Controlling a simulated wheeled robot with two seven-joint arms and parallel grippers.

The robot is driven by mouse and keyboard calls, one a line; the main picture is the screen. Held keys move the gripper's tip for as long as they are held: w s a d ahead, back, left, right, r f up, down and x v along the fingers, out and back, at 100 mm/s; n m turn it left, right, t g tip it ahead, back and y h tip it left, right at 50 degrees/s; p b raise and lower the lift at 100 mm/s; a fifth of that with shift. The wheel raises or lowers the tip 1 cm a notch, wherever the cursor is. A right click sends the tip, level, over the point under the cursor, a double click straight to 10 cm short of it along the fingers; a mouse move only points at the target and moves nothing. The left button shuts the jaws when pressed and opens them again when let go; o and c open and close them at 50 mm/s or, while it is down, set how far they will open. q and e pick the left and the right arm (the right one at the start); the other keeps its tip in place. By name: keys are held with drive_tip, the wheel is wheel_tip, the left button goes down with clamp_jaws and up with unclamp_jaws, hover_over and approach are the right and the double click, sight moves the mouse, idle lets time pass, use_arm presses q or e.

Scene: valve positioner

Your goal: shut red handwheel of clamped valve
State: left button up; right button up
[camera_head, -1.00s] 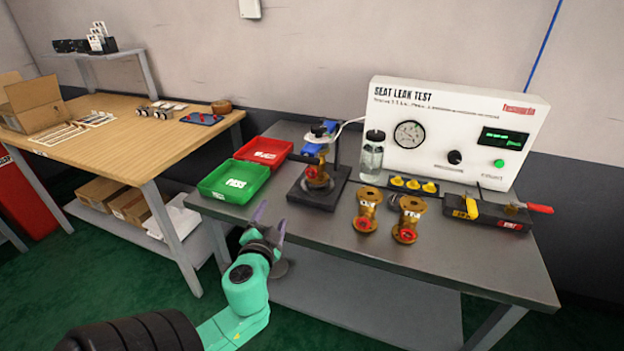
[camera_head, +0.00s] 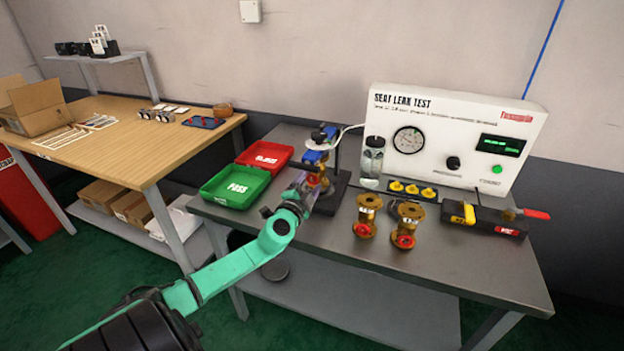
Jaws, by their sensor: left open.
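The clamped brass valve (camera_head: 323,172) stands upright in a dark clamp stand (camera_head: 331,199) with a blue clamp (camera_head: 317,157) above it. My left gripper (camera_head: 306,184) is open, right in front of the clamped valve. I cannot tell whether its fingers touch the handwheel. My right gripper is not in view.
Two loose brass valves with red handwheels, the left (camera_head: 366,215) and the right (camera_head: 406,224), stand to the right. A green PASS tray (camera_head: 234,203) and a red tray (camera_head: 264,165) lie left. The white seat leak test panel (camera_head: 456,140) stands behind.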

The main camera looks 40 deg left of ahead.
use_arm(q)
drive_tip(key=shift+w+a, duration=0.1)
drive_tip(key=shift+w, duration=0.2)
clamp_jaws()
drive_tip(key=shift+m, duration=0.3)
drive_tip(key=m, duration=0.3)
drive_tip(key=shift+b, duration=0.4)
drive_tip(key=m, duration=0.9)
drive_tip(key=m+p, duration=0.1)
drive_tip(key=m, duration=0.4)
drive_tip(key=shift+f+m, duration=0.15)
drive_tip(key=shift+m, duration=0.25)
